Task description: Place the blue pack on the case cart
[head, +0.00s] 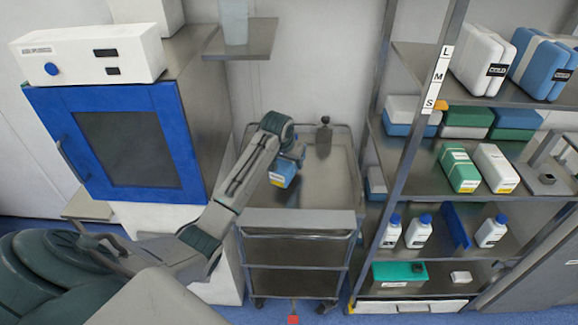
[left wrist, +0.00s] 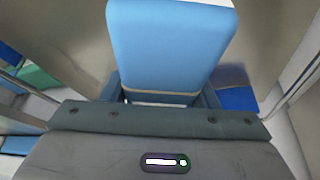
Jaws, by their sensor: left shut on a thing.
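The blue pack (head: 284,171) hangs at the end of my left arm in the head view, with a white and yellow label on its lower side. My left gripper (head: 292,156) is shut on it. In the left wrist view the blue pack (left wrist: 170,45) fills the upper middle, held between the fingers (left wrist: 162,97). The case cart (head: 325,185) is a steel trolley with a raised rim. The pack is over the left part of its top; I cannot tell whether it touches the surface. My right gripper is not in view.
A small dark knobbed object (head: 324,137) stands at the cart's back. The top's middle and right are clear. A shelf rack (head: 415,170) with packs and bottles stands close on the right. A blue-doored cabinet (head: 125,145) stands on the left, and a small wall shelf (head: 242,42) is above.

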